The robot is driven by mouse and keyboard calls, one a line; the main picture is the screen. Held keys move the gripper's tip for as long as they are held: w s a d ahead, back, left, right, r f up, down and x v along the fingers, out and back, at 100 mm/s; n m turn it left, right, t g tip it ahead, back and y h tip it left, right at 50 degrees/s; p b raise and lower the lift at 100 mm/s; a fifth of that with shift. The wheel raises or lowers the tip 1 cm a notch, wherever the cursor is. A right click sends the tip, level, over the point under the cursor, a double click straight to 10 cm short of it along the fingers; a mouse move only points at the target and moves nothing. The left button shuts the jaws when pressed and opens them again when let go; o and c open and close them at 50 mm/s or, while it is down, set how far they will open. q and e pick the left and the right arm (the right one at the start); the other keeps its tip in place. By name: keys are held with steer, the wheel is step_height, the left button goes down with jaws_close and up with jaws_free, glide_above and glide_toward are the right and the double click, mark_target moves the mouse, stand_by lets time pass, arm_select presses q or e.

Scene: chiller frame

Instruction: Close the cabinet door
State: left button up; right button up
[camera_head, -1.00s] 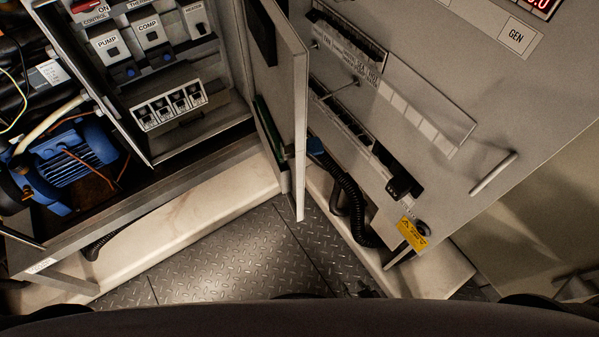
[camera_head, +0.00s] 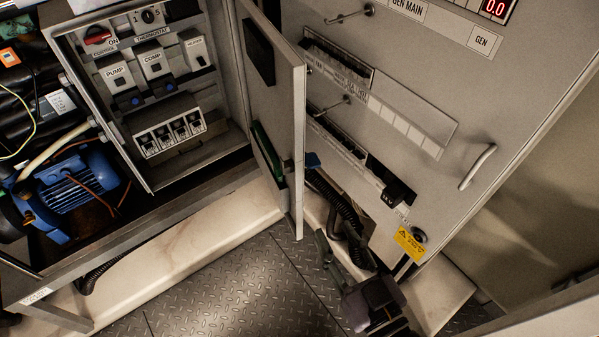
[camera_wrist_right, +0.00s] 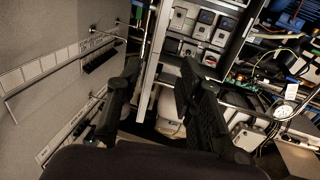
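The grey cabinet door (camera_head: 278,120) stands open in the head view, swung out to the right of the cabinet (camera_head: 150,170). Its inner side carries a dark panel and a green strip. In the wrist view the door (camera_wrist_right: 153,60) shows as a narrow pale slab, seen nearly edge-on. My right gripper (camera_head: 338,238) is below and right of the door's lower corner in the head view. In the wrist view its two black fingers (camera_wrist_right: 160,92) are spread, with the door's edge appearing beyond the gap. I cannot tell whether they touch it. My left gripper is not in view.
A grey generator panel (camera_head: 440,70) with switches and a handle (camera_head: 477,167) stands right of the door. Black hoses (camera_head: 345,205) hang below it. A blue motor (camera_head: 75,185) sits at the left. Patterned metal floor (camera_head: 230,285) lies open in front.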

mark_target(299, 173)
steer(key=p+x, duration=0.2)
steer(key=x, duration=1.4)
steer(key=shift+w, duration=0.25)
steer(key=shift+c, duration=0.4)
jaws_close()
steer(key=shift+f, duration=0.1)
